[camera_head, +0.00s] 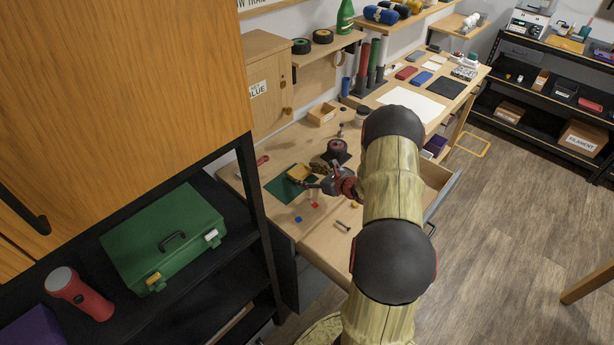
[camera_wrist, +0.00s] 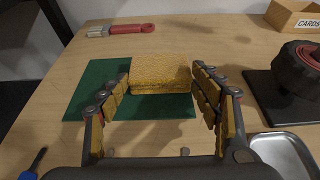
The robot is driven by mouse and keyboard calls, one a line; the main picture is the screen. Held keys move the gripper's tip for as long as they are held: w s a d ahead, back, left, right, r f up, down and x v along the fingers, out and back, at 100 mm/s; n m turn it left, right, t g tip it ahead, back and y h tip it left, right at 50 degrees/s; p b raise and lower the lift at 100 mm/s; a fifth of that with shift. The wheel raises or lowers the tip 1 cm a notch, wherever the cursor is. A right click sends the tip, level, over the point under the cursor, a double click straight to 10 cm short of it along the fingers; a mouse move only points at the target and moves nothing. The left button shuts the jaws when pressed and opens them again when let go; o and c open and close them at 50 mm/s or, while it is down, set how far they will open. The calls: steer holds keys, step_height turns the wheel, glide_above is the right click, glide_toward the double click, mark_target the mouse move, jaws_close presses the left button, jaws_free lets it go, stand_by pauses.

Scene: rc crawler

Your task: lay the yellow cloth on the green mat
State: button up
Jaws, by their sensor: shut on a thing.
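The yellow cloth (camera_wrist: 160,70) is a thick, folded rectangle between the two fingers of my gripper (camera_wrist: 161,82), which is shut on its sides. The cloth also shows in the head view (camera_head: 299,173), at the tip of my arm. The green mat (camera_wrist: 85,93) lies flat on the wooden bench, below and around the cloth in the wrist view; it also shows in the head view (camera_head: 280,187).
A red-handled brush (camera_wrist: 122,30) lies behind the mat. At the right are a black wheel (camera_wrist: 298,68) on a dark stand, a metal tray (camera_wrist: 284,152) and a cardboard box (camera_wrist: 293,18). A blue-handled tool (camera_wrist: 33,165) lies at the near left. An open drawer (camera_head: 434,177) juts from the bench.

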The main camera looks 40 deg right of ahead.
steer(key=shift+f, duration=0.2)
steer(key=o, duration=1)
steer(key=shift+o, duration=0.3)
steer(key=shift+r, duration=0.1)
steer(key=shift+r, duration=0.2)
steer(key=p+v, duration=0.1)
steer(key=v, duration=1.1)
steer(key=shift+f+p, duration=0.15)
steer(key=shift+p, duration=0.25)
